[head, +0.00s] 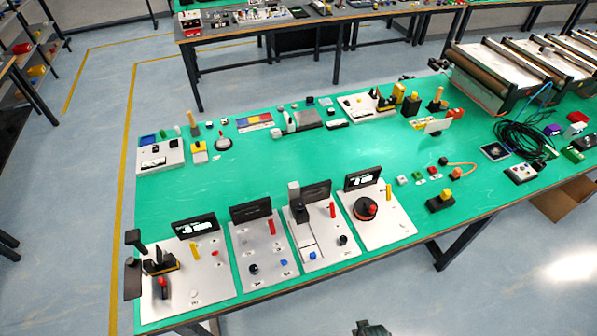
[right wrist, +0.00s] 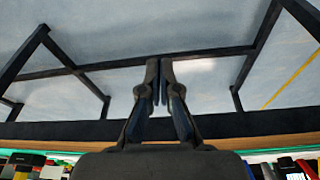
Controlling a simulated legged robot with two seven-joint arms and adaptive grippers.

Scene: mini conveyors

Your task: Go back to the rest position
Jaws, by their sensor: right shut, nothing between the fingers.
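My right gripper (right wrist: 160,72) shows in the right wrist view with its two dark fingers together and nothing between them. Beyond the fingers are the floor and the dark frame of the table, so it is off the work surface. In the head view, a small dark tip, seemingly of my right gripper (head: 371,328), shows at the bottom edge, in front of the table and apart from it. My left gripper is in neither view.
A green-topped table (head: 290,165) carries several grey panels (head: 262,255) along its front left, with small parts and black boxes behind. Mini conveyors (head: 500,75) and a coiled black cable (head: 522,138) are at right. Clear floor (head: 500,290) lies in front.

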